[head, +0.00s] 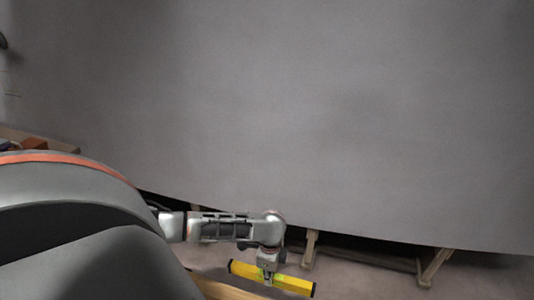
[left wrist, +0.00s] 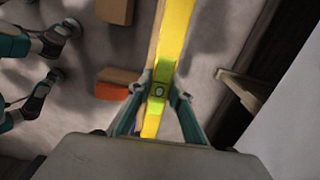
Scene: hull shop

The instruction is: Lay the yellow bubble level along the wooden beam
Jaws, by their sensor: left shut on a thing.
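The yellow bubble level (head: 296,284) has black ends and a green vial section at its middle. My left gripper (head: 268,269) points down and is shut on that middle part. In the left wrist view the fingers of my left gripper (left wrist: 160,88) clasp both sides of the green section of the level (left wrist: 176,25). The wooden beam (head: 222,290) shows at the bottom of the head view, left of the level. In the left wrist view a strip of the beam (left wrist: 154,42) shows along the level's left side. I cannot tell whether level and beam touch. My right gripper is not seen.
A large grey hull panel (head: 300,110) fills the back, with wooden supports (head: 310,250) under its lower edge. In the left wrist view an orange block (left wrist: 110,91) and brown blocks (left wrist: 118,75) lie left of the beam. A wooden brace (left wrist: 240,84) stands to the right.

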